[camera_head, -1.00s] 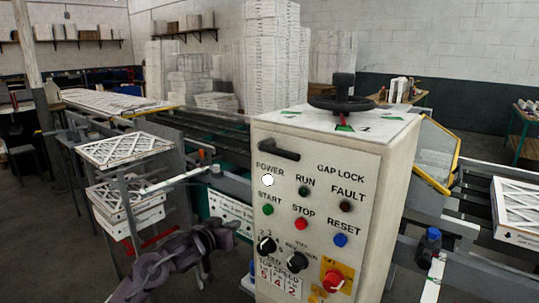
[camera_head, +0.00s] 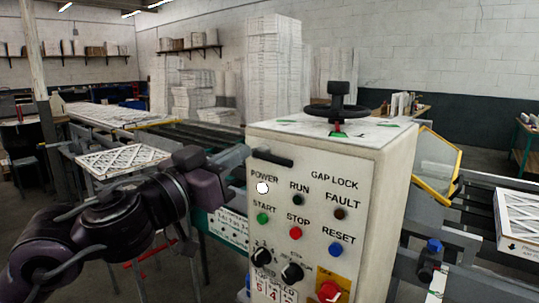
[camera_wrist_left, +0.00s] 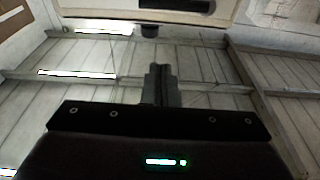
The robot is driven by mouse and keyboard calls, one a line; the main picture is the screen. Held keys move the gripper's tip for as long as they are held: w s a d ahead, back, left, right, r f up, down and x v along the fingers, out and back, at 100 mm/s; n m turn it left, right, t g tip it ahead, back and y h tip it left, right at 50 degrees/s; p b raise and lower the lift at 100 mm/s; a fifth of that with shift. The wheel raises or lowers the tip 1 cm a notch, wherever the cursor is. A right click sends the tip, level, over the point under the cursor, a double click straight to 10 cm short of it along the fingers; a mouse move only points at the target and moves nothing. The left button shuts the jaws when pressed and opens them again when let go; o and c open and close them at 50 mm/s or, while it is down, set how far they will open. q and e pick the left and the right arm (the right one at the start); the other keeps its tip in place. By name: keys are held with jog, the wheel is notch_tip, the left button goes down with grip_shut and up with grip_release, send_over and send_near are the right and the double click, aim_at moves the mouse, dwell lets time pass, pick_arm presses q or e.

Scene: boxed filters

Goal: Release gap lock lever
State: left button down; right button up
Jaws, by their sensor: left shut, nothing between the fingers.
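The gap lock lever (camera_head: 272,157) is a black bar on the upper left of the white control cabinet's (camera_head: 370,165) front panel, under the top edge. It slopes slightly down to the right. My left gripper (camera_head: 238,154) is raised to about the lever's height, just left of its left end. Whether they touch cannot be told. In the left wrist view, the closed fingers of my left gripper (camera_wrist_left: 160,72) point toward a pale panel at the top, which carries a black bar, likely the lever (camera_wrist_left: 178,5). My right gripper is out of view.
A black handwheel (camera_head: 337,110) stands on the cabinet top. Buttons and knobs, including a red stop button (camera_head: 295,233), sit below the lever. A white lattice filter (camera_head: 122,160) lies behind my left arm. A yellow-edged guard (camera_head: 437,165) is right of the cabinet.

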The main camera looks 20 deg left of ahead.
pick_arm(q)
jog(key=p+x, duration=0.3)
jog(key=x, duration=0.7)
notch_tip(320, 180, down, 4)
jog(key=shift+s+f, duration=0.1)
jog(key=shift+s, duration=0.1)
